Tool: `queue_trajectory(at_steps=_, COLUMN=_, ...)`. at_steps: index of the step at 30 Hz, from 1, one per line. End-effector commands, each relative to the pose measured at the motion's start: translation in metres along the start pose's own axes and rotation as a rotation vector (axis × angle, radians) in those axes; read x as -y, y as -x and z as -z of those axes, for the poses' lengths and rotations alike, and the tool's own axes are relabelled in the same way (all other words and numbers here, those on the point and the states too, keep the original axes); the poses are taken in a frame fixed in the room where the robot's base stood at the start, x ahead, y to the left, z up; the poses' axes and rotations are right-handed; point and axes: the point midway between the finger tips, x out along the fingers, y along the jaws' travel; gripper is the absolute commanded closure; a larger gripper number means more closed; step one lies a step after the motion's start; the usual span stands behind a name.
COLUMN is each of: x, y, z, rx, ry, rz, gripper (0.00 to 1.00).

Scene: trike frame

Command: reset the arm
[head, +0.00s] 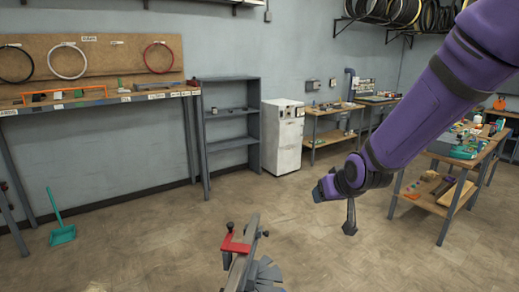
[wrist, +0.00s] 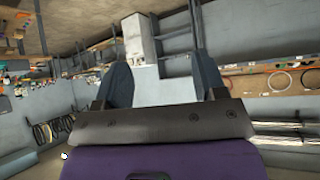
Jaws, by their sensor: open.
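My purple arm (head: 420,105) reaches in from the upper right of the head view, angled down and to the left. My gripper (head: 350,228) is at its end, hanging above the floor left of the right-hand workbench. In the wrist view my gripper (wrist: 162,64) shows two dark fingers set wide apart. Nothing is between them, so it is open and empty. The wrist picture is turned over, with the floor at the top.
A stand with a red clamp (head: 236,244) is at the bottom centre. A workbench (head: 455,197) with tools stands at the right. A white cabinet (head: 283,138), grey shelves (head: 228,112) and a teal dustpan (head: 62,236) are farther back. Floor in the middle is clear.

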Motion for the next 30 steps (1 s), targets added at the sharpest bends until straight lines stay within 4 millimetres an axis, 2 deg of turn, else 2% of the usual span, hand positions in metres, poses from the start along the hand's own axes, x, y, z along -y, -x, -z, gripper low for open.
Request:
queue_trajectory(at_steps=1, x=-0.005, y=0.018, z=0.003, rx=0.005, ry=-0.006, rz=-0.007, gripper=0.35)
queue_trajectory(at_steps=5, x=-0.017, y=0.060, z=0.003, rx=0.041, ry=-0.021, rz=-0.024, gripper=0.35)
queue_trajectory(at_steps=14, x=-0.038, y=0.156, z=-0.015, rx=0.127, ry=-0.061, rz=-0.065, gripper=0.35)
queue_trajectory(at_steps=24, x=-0.051, y=0.259, z=-0.062, rx=0.222, ry=-0.117, rz=-0.108, gripper=0.35)
queue_trajectory(at_steps=30, x=-0.051, y=0.305, z=-0.096, rx=0.275, ry=-0.148, rz=-0.129, gripper=0.35)
